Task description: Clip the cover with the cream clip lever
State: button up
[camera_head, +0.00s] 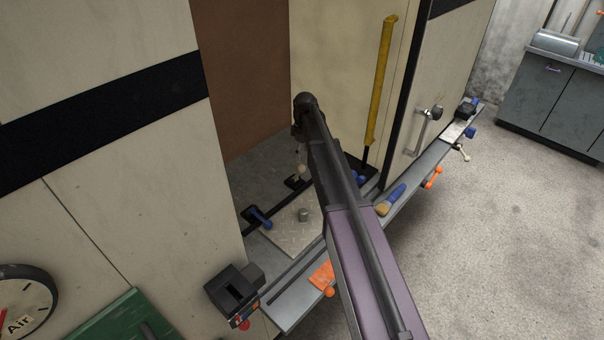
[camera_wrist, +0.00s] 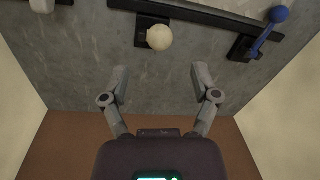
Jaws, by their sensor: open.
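The cream clip lever shows its round cream ball (camera_head: 301,170) in the head view, above a black base in the recess, left of my arm. In the wrist view the cream ball (camera_wrist: 159,37) is at upper middle, beyond my fingertips, with its black base beside a black bar. My gripper (camera_wrist: 160,72) is open and empty, its two fingers apart and not touching the ball. In the head view it is mostly hidden by my arm. The cover (camera_head: 287,235) appears to be the pale tread plate with a grey knob (camera_head: 304,214) on the recess floor.
A blue lever (camera_head: 260,217) stands left of the cream one; it is at upper right in the wrist view (camera_wrist: 268,30). A yellow post (camera_head: 380,80) rises behind my arm. A brush (camera_head: 390,200) and an orange item (camera_head: 322,275) lie on the ledge. Walls flank the recess.

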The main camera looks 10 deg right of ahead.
aim_at(302, 167)
jog(key=shift+s+a+f+b, duration=0.1)
jog(key=shift+s+f+b, duration=0.05)
jog(key=shift+f+b, duration=1.65)
jog(key=shift+s+a+f+b, duration=0.1)
jog(key=shift+f+b, duration=1.45)
jog(key=shift+f, duration=0.35)
grip_shut()
